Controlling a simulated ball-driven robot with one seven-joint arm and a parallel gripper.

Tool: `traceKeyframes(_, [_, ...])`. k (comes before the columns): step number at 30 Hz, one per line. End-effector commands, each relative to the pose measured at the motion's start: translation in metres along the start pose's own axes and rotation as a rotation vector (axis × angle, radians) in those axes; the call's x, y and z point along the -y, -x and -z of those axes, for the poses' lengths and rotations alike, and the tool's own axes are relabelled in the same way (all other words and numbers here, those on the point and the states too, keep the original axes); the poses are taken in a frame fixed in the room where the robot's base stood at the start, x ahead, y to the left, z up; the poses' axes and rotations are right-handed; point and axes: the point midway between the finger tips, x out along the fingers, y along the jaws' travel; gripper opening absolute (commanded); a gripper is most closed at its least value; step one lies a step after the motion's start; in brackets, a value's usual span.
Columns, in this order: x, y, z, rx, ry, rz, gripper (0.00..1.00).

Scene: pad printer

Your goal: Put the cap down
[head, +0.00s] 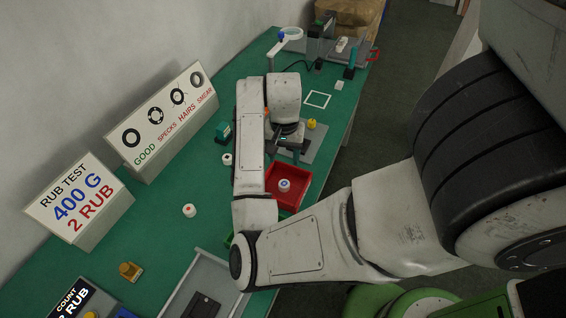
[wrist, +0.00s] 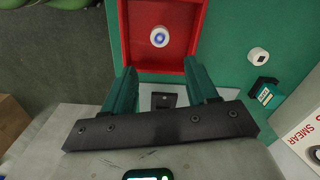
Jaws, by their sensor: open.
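A white cap with a blue centre (head: 285,185) lies inside the red tray (head: 304,191), apart from its walls. In the wrist view the cap (wrist: 159,37) shows on the tray floor, beyond my fingertips. My gripper (wrist: 160,66) is open, with its two teal fingers spread and nothing between them. The fingertips are near the tray's near wall (wrist: 160,69) in that view. In the head view my arm hides most of my gripper and part of the tray.
Other white caps stand on the green table, one with a red mark (head: 190,210) and one with a dark mark (head: 227,158). A teal block (head: 223,132) and two sign boards (head: 80,205) stand at the left. A grey tray (head: 202,262) is in front.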

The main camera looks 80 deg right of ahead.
Motion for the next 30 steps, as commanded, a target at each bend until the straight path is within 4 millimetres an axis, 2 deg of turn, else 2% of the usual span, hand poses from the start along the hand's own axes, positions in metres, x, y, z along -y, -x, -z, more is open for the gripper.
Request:
traceKeyframes(4, [-0.002, 0.009, 0.009, -0.064, 0.062, -0.020, 0.58])
traceKeyframes(8, [0.003, 0.021, 0.018, -0.195, 0.240, -0.061, 0.58])
traceKeyframes(11, [0.015, 0.023, 0.011, -0.287, 0.442, -0.091, 0.58])
traceKeyframes(13, [0.025, 0.019, -0.004, -0.324, 0.593, -0.102, 0.58])
traceKeyframes(17, [0.037, -0.003, -0.054, -0.337, 0.883, -0.101, 0.58])
traceKeyframes(18, [0.038, -0.012, -0.074, -0.324, 0.970, -0.095, 0.58])
traceKeyframes(20, [0.036, -0.026, -0.107, -0.295, 1.094, -0.078, 0.58])
traceKeyframes(24, [0.021, -0.054, -0.182, -0.198, 1.319, -0.022, 0.58])
traceKeyframes(27, [0.009, -0.065, -0.221, -0.136, 1.415, 0.017, 0.58])
traceKeyframes(30, [0.002, -0.070, -0.243, -0.101, 1.464, 0.042, 0.58])
